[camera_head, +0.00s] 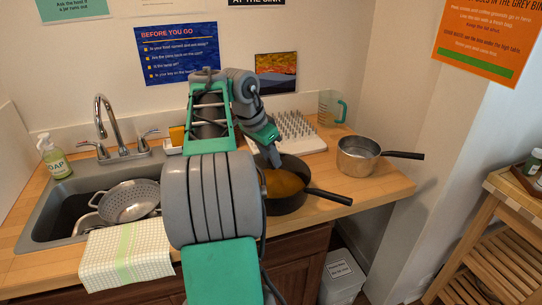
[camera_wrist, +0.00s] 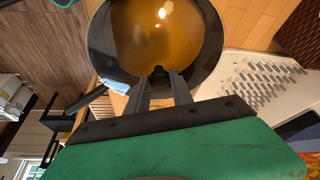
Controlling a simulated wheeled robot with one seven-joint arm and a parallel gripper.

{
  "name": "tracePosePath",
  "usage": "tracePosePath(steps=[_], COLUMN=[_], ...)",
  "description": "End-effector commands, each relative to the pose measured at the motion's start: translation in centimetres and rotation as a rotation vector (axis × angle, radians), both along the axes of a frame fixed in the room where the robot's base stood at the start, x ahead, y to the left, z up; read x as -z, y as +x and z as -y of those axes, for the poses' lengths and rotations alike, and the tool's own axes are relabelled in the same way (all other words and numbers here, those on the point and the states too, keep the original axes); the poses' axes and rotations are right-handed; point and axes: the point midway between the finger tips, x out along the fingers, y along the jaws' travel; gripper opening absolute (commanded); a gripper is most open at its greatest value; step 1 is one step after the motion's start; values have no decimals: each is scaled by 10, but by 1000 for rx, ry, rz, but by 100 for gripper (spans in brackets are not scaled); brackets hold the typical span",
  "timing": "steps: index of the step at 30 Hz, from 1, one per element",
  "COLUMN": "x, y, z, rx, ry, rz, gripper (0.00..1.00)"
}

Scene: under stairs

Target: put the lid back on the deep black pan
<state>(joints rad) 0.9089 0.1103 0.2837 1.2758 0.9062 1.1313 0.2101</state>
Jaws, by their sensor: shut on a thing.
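The deep black pan (camera_head: 292,205) stands on the wooden counter, its long handle pointing right. In the wrist view its dark wall (camera_wrist: 98,48) rings a shiny amber-brown round surface (camera_wrist: 160,35). That surface also shows in the head view (camera_head: 284,184); I cannot tell surely whether it is the lid or the pan's contents. My gripper (camera_head: 275,160) points down over the pan's back edge. In the wrist view my gripper (camera_wrist: 159,80) is closed around a small dark piece that looks like the lid's knob. No separate lid shows elsewhere.
A steel saucepan (camera_head: 358,160) stands close on the right. A white spiked drying rack (camera_head: 302,138) and a measuring jug (camera_head: 331,107) are behind. On the left are a sink (camera_head: 40,215) with a colander (camera_head: 130,202) and a checked towel (camera_head: 127,255).

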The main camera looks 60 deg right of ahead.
Motion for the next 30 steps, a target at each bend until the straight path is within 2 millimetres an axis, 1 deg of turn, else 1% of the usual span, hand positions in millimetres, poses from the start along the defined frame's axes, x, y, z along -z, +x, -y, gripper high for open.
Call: tracePosePath(steps=[5, 6, 12, 15, 20, 28, 30], x=[-1, -1, -1, -1, -1, 0, -1], y=[0, 0, 0, 0, 0, 0, 0], z=[0, 0, 0, 0, 0, 0, 0], rx=[1, 1, 0, 0, 0, 0, 0], ry=[-1, -1, 0, 0, 0, 0, 0], rz=[1, 1, 1, 1, 0, 0, 0], gripper=[0, 29, 46, 53, 53, 74, 75])
